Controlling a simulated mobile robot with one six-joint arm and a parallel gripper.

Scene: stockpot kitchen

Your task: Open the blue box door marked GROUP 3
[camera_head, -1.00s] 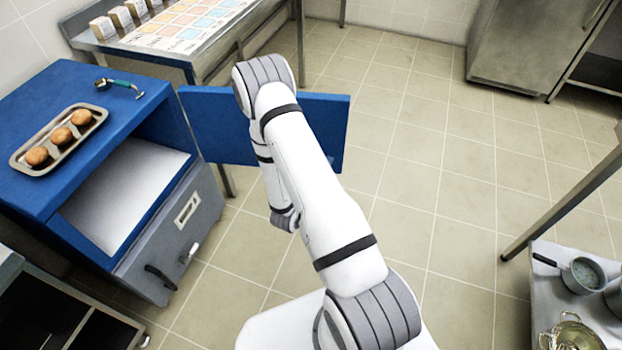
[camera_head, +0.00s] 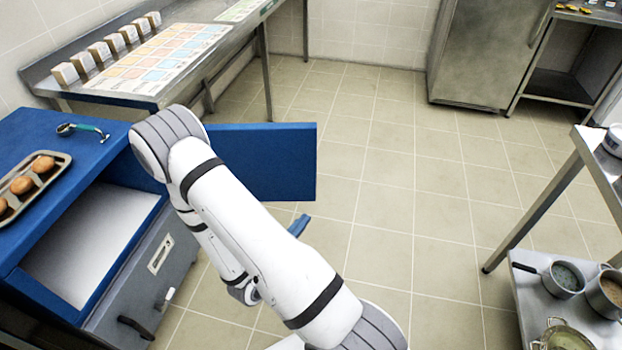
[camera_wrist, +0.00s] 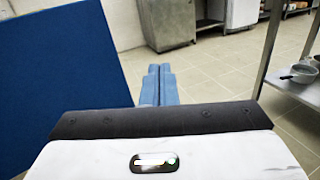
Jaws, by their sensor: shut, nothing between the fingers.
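The blue box (camera_head: 85,132) stands at the left in the head view, its front open onto an empty-looking pale interior (camera_head: 95,240). Its blue door (camera_head: 265,165) is swung wide out to the right, and my arm covers part of it. The door's blue face (camera_wrist: 60,85) also fills the left of the wrist view. No GROUP 3 mark can be read. My gripper (camera_wrist: 159,70) has blue fingers, shut together and empty, to the right of the door and apart from it in the wrist view. A fingertip (camera_head: 299,225) shows below the door in the head view.
A tray of buns (camera_head: 40,185) and a green-handled tool (camera_head: 82,130) lie on the box. A grey drawer (camera_head: 150,265) is below it. A steel table (camera_head: 150,90) stands behind, a pot shelf (camera_head: 535,305) at right. Open tiled floor (camera_head: 420,210) lies between.

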